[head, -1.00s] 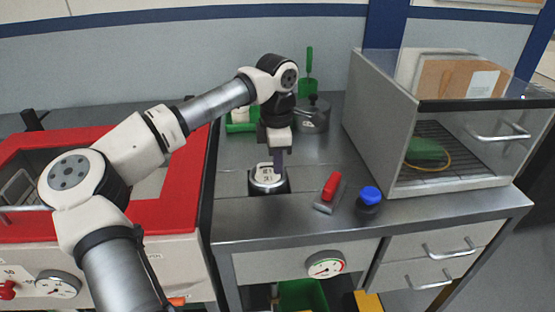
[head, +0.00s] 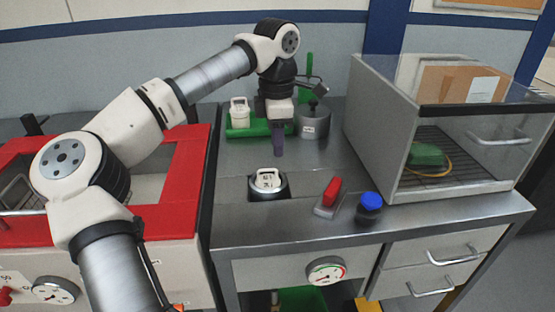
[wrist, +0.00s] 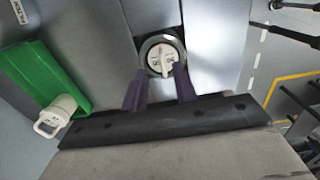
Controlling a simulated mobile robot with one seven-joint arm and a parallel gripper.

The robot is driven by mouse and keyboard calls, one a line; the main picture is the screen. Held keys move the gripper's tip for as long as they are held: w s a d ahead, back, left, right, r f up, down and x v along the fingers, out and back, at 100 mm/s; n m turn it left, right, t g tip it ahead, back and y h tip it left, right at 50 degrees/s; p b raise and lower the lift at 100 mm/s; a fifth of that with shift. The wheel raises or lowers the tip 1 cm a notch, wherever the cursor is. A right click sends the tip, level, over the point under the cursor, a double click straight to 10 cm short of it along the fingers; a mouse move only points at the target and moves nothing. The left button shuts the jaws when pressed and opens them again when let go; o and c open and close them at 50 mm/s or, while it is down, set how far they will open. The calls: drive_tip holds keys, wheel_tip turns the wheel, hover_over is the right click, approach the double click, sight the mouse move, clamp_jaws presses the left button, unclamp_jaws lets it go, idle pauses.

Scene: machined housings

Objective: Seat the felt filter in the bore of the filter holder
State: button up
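A white round piece with a raised handle (head: 267,180), which looks like the felt filter, sits in the dark round holder (head: 283,191) on the steel bench. In the wrist view the white piece (wrist: 162,59) appears roughly centred inside the dark ring of the holder (wrist: 145,45). Whether it is fully down in the bore cannot be told. My gripper (head: 279,152) is above and behind the holder, apart from it, pointing down. In the wrist view my gripper (wrist: 160,92) has its two purple fingers spread with nothing between them.
A similar white handled piece (head: 239,110) stands on a green tray (head: 240,131) at the back. A grey lidded pot (head: 315,124) is beside it. A red-handled tool (head: 331,191) and a blue-capped jar (head: 369,203) lie right of the holder. A glass-fronted cabinet (head: 375,130) bounds the right.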

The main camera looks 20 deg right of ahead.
drive_tip(key=shift+r, duration=2.4)
